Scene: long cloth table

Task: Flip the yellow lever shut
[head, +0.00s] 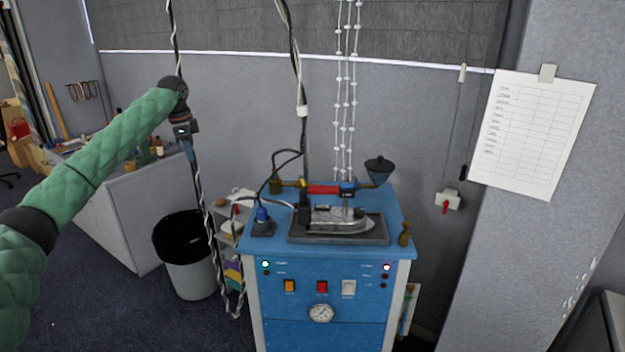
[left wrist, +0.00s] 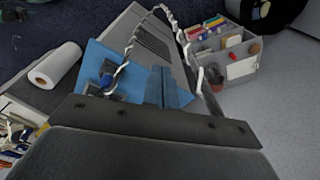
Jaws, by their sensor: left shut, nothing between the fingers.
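A blue machine cabinet (head: 330,255) stands in the middle of the head view, with an iron (head: 338,219) on a dark tray on its top. A pipe assembly with a red middle (head: 323,189) runs behind the iron and has brass-yellow ends. I cannot tell a yellow lever there for certain; the parts are small. My left gripper (head: 190,156) is up and to the left of the cabinet, apart from it, pointing down. Its fingers also show in the left wrist view (left wrist: 167,84), together and empty. My right gripper is not in view.
A twisted cable (head: 199,200) hangs beside my left gripper. A dark funnel (head: 379,168) stands at the cabinet's back right. A dark-rimmed bin (head: 190,277) is on the floor at left. A valve with a red handle (head: 447,203) is on the right wall. The cabinet front has several switches.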

